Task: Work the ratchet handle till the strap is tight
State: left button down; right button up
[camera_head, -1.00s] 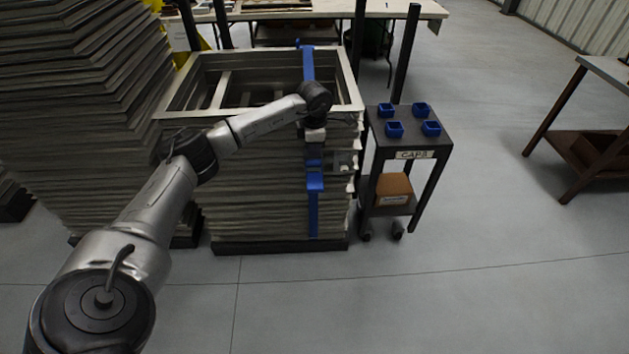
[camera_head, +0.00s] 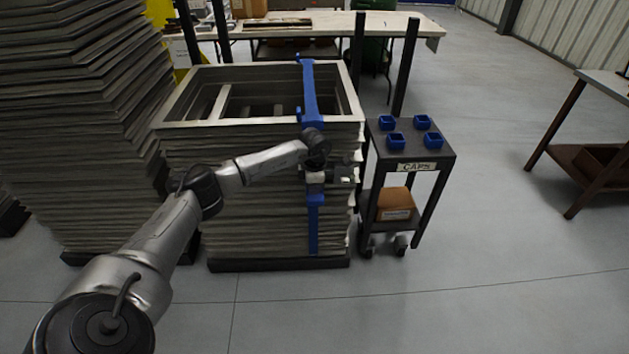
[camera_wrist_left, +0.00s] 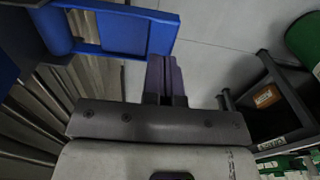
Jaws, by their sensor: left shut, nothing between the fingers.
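The blue strap (camera_head: 309,85) runs over the front rim of the frame stack (camera_head: 250,215) and down its front face. Its lower part (camera_head: 314,235) hangs below my gripper. My left gripper (camera_head: 314,190) points down in front of the strap, shut and empty. In the left wrist view its closed fingers (camera_wrist_left: 165,78) are at the blue ratchet handle's (camera_wrist_left: 122,30) edge; I cannot tell whether they touch. My wrist hides most of the ratchet in the head view. My right gripper is not in view.
The caps cart (camera_head: 410,155) with several blue caps on top stands close to the right of the stack. Another tall stack (camera_head: 85,130) is at the left. A long worktable (camera_head: 300,30) is behind. Open floor lies in front and to the right.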

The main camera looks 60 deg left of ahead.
pick_arm(q)
jog(key=shift+f+b, duration=0.35)
jog(key=shift+f, duration=0.85)
